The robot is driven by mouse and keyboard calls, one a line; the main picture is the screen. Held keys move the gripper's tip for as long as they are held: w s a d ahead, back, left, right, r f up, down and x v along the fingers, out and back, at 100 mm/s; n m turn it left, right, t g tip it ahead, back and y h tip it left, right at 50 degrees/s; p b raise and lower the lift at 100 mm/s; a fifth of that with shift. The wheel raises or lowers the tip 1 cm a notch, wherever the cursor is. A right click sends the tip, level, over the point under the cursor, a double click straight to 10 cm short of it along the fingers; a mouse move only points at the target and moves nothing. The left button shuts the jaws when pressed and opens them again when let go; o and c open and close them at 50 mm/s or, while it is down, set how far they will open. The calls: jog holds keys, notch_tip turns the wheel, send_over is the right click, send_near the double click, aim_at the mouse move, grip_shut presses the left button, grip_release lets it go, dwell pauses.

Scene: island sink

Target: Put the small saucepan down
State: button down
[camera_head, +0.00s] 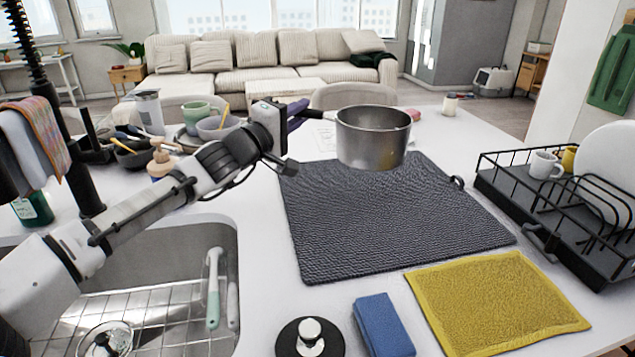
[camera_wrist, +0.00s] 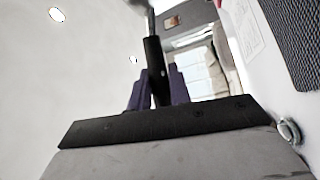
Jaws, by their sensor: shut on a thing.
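The small saucepan (camera_head: 372,143) is a round steel pan with a dark handle, seen in the head view above the far part of the dark drying mat (camera_head: 385,220). It looks upright and appears to hang clear of the mat. My gripper (camera_head: 297,112) is to the left of the pan, shut on its handle. In the wrist view the dark handle (camera_wrist: 153,65) runs between the two purple fingers of my gripper (camera_wrist: 153,90). Only a small bit of the pan shows at the top edge there.
A black dish rack (camera_head: 510,190) with a white mug and plate stands at the right. A yellow cloth (camera_head: 500,305) and a blue sponge (camera_head: 383,325) lie in front. The sink (camera_head: 190,235) is at the left. Bowls (camera_head: 218,127) stand behind my arm. Most of the mat is bare.

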notch_tip(320, 180, down, 15)
jog(key=shift+r+p, duration=0.1)
jog(key=shift+p, duration=0.25)
jog(key=c, duration=1.7)
grip_release()
jog(key=shift+f, duration=0.25)
jog(key=o, duration=0.4)
jog(key=shift+r, duration=0.1)
jog(key=shift+r, duration=0.1)
jog(key=b+v, duration=0.2)
jog(key=v, duration=1)
jog(key=shift+b, duration=0.35)
